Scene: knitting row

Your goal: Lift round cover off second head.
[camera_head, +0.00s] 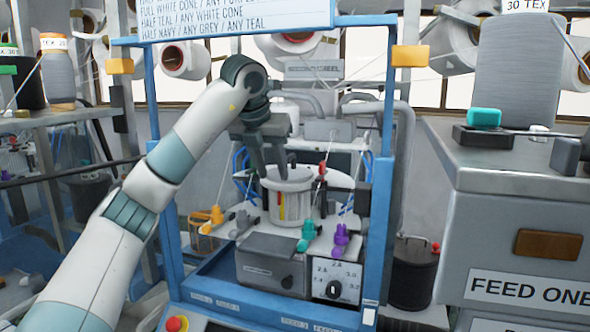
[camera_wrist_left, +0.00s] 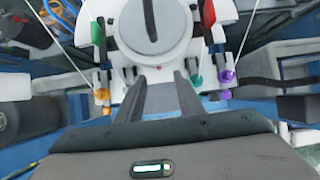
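The knitting head is a white ribbed cylinder (camera_head: 289,200) on the blue-framed machine in the middle of the head view. In the left wrist view its round white cover (camera_wrist_left: 172,38) shows from above, with a dark bar or slot (camera_wrist_left: 150,18) across the middle. My left gripper (camera_head: 270,168) points down at the near-left top of the cylinder. In the left wrist view its two fingers (camera_wrist_left: 160,78) are apart with nothing between them, and the cover lies beyond the tips. I cannot tell whether the fingers touch the head. My right gripper is not in view.
Orange (camera_head: 216,215), teal (camera_head: 307,231) and purple (camera_head: 341,236) pegs stand around the head. Blue posts (camera_head: 383,215) flank it. A grey box with a dial (camera_head: 333,290) sits in front. A grey cabinet (camera_head: 515,215) stands at right, and a text board (camera_head: 235,17) hangs above.

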